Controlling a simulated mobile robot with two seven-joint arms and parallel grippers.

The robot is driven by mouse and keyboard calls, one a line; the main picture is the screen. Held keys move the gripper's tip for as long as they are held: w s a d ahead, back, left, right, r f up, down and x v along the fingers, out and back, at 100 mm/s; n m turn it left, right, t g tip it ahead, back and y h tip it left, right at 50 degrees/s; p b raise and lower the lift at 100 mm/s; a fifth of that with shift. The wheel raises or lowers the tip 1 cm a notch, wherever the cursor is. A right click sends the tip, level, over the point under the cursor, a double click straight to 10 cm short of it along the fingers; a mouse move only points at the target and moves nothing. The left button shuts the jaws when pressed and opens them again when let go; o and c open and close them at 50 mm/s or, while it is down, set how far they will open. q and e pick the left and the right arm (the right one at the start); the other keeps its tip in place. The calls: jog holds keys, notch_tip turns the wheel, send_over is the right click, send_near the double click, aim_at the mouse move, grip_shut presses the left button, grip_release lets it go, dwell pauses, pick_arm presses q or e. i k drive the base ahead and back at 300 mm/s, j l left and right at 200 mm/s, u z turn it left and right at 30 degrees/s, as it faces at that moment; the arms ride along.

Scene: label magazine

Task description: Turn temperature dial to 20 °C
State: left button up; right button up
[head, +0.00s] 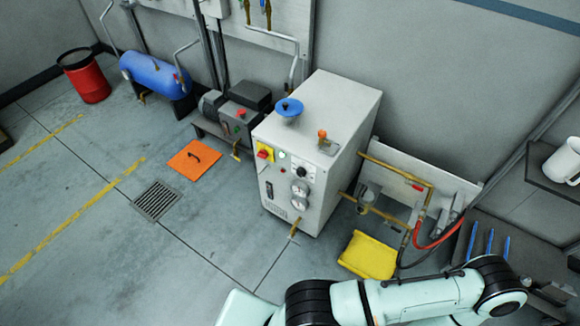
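A grey-white cabinet (322,110) stands against the wall in the middle of the head view. Its front panel carries a small black round dial (301,172), which seems to be the temperature dial. Its scale and pointer are too small to read. Two round white-faced gauges sit just below it, an upper one (300,188) and a lower one (299,203). A red and yellow switch (265,152) is to the left of the dial. Neither gripper is in view. One of my arms crosses the bottom right, well apart from the cabinet.
An orange plate (195,160) and a floor drain (157,201) lie to the left. The floor in front of the cabinet is clear.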

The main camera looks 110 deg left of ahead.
aim_at(301, 172)
jog(key=u, duration=3.55)
jog(key=i+j+u, duration=0.35)
jog(key=i, duration=0.25)
jog(key=i+u, duration=0.35)
jog(key=i, duration=0.2)
